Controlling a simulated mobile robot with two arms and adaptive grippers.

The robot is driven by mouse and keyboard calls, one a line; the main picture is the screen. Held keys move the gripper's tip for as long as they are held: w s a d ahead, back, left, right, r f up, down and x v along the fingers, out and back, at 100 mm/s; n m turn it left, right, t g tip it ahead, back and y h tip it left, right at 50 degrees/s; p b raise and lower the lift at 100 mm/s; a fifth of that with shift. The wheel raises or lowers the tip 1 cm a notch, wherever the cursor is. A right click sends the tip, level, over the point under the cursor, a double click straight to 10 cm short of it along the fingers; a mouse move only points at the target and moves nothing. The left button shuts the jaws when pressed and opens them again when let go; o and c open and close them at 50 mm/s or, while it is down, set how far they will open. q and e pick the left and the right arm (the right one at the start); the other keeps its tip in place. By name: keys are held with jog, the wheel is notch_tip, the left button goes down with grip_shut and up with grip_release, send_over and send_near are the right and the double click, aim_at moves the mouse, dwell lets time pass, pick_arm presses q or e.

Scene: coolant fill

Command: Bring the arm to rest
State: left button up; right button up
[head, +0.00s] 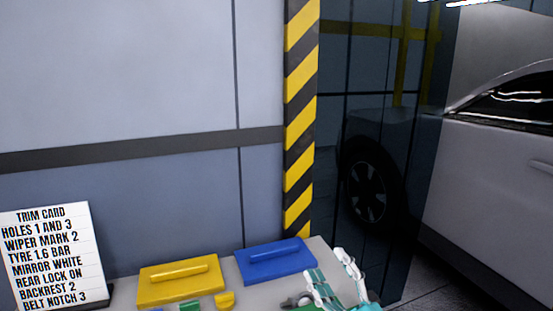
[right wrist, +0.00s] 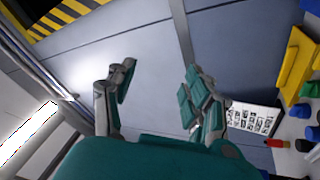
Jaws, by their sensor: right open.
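My right gripper (head: 328,266) is at the bottom of the head view, over or just beside the right end of the table. In the right wrist view its two fingers (right wrist: 158,78) stand wide apart with nothing between them. My left gripper is in neither view.
A grey table (head: 222,291) bears a yellow lid-like piece (head: 168,290), a blue one (head: 262,265) and small coloured parts. A trim card (head: 52,255) stands at left. A striped post (head: 300,120) and a car (head: 490,190) are at right.

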jog(key=s+d+f+m+g+h, duration=0.2)
jog(key=d+f+m+g+h, duration=0.1)
jog(key=d+f+m+h, duration=0.4)
jog(key=s+d+f+m+g+h, duration=0.25)
jog(key=f+m+h, duration=0.2)
jog(key=f, duration=0.45)
jog(key=s+d+f+m+g+y, duration=0.1)
jog(key=s+f+m+g, duration=0.1)
jog(key=s+f+g, duration=0.6)
jog(key=s+f+m+g+y, duration=0.1)
jog(key=s+f+g, duration=0.35)
jog(key=s, duration=0.85)
notch_tip(320, 180, down, 26)
jog(key=s+d+f+g, duration=0.1)
jog(key=s+d+f, duration=0.2)
jog(key=s+f, duration=1.4)
jog(key=shift+f+h, duration=0.35)
jog(key=shift+f, duration=0.05)
